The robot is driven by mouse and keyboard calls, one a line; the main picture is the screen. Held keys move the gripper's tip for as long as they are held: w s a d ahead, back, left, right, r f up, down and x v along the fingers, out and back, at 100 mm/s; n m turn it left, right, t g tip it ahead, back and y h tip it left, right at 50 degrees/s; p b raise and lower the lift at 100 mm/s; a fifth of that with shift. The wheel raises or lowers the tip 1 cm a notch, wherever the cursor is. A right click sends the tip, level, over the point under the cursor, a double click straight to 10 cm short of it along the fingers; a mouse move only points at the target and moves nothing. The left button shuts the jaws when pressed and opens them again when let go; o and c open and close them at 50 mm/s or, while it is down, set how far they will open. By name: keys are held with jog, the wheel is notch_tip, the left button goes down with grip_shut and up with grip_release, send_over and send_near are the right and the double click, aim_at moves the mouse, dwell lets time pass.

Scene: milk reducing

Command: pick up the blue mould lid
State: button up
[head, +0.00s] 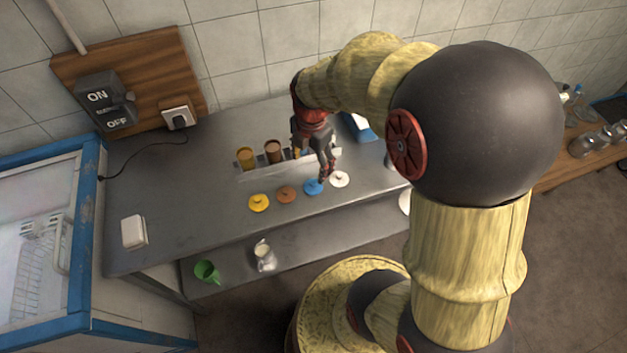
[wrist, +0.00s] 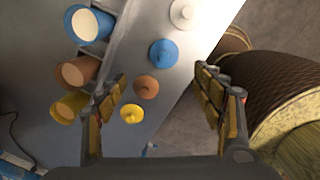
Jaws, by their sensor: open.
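The blue mould lid (head: 312,187) lies flat on the grey counter, in a row between the brown lid (head: 286,194) and the white lid (head: 340,179). In the wrist view the blue lid (wrist: 163,53) shows whole, with a small knob, ahead of the fingertips. My gripper (head: 325,175) is above the counter close to the blue lid; the head view does not show clearly how high. In the wrist view my gripper (wrist: 162,78) has its fingers wide apart with nothing between them in its grasp.
The yellow lid (head: 259,203) ends the row at left. Behind the lids, a holder carries a yellow cup (head: 246,158), a brown cup (head: 273,151) and a blue cup (wrist: 88,25). A glass jug (head: 264,255) and green cup (head: 207,271) stand on the lower shelf. The counter's left is mostly clear.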

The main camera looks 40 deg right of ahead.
aim_at(313, 182)
jog(key=shift+d+f+n, duration=0.3)
jog(key=shift+f+n, duration=0.25)
jog(key=shift+f, duration=0.05)
jog(key=shift+d+f+n, duration=0.25)
jog(key=shift+f+n, duration=0.3)
jog(key=shift+d+f+n+g, duration=0.2)
jog(key=shift+f+n+g, duration=0.15)
jog(key=shift+f, duration=0.35)
jog(key=f, duration=0.2)
jog(key=f+b, duration=0.1)
jog(key=f, duration=0.4)
jog(key=shift+a+f+b, duration=0.15)
jog(key=shift+a+b, duration=0.2)
jog(key=shift+b, duration=0.05)
jog(key=shift+c, duration=1.3)
jog(key=c, duration=0.6)
